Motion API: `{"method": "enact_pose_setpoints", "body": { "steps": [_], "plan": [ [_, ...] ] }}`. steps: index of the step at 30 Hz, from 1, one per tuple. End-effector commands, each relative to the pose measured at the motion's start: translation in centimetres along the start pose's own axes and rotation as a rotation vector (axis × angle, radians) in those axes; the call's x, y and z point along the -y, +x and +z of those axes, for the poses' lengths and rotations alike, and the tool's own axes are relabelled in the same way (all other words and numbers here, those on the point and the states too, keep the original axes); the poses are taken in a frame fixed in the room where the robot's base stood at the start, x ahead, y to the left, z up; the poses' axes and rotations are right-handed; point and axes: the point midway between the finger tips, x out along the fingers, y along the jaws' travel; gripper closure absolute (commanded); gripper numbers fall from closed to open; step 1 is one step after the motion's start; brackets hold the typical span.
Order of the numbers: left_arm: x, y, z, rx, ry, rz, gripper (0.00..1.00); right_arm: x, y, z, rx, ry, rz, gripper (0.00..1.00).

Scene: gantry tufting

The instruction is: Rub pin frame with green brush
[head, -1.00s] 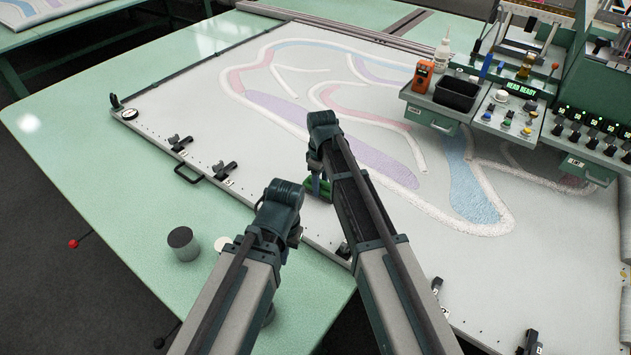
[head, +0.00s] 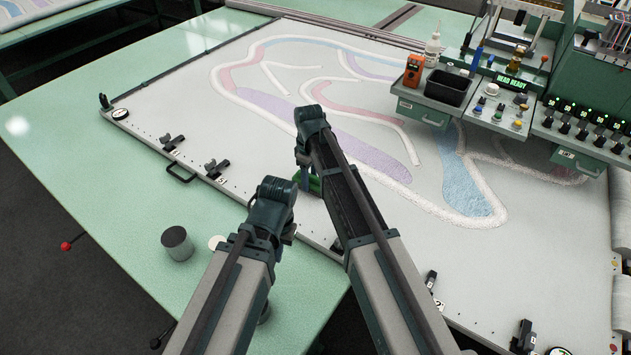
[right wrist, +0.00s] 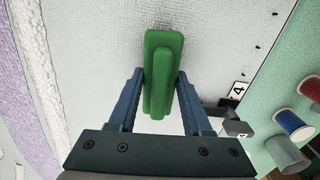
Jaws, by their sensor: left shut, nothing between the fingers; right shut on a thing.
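The pin frame (head: 140,136) is a large pale framed cloth lying on the mint table, with small dark pins along its near edge. My right gripper (right wrist: 161,85) is shut on the green brush (right wrist: 163,60), a slim green block with a raised grip. The brush is over the pale cloth just inside the near edge; whether it touches cannot be told. In the head view only a bit of the brush (head: 314,183) shows beside my right wrist. My left gripper (head: 289,234) is shut and empty, lower, over the near edge; its fingertips are mostly hidden.
Black clamps (head: 217,169) and a handle (head: 181,173) stand along the near edge. A grey cylinder (head: 177,243) stands on the table (head: 95,215). Red (right wrist: 311,88) and blue (right wrist: 288,122) spools show in the wrist view. A control console (head: 500,108) overhangs the frame's right side.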

Motion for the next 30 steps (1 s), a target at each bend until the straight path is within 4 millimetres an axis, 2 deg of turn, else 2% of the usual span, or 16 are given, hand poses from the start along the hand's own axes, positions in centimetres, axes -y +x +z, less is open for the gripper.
{"method": "enact_pose_setpoints", "body": {
  "steps": [4,16,30],
  "plan": [
    [0.0,-0.1,0.0,0.000,0.000,0.000,1.00,-0.1,-0.1,-1.1,0.000,0.001,0.000,1.00],
    [0.0,-0.5,0.0,0.000,0.000,0.000,1.00,-0.1,-0.5,-1.1,0.000,0.001,0.000,1.00],
    [0.5,-4.8,0.3,0.000,0.000,0.000,1.00,-0.1,-4.9,-1.1,0.000,0.001,0.000,1.00]
  ]
}}
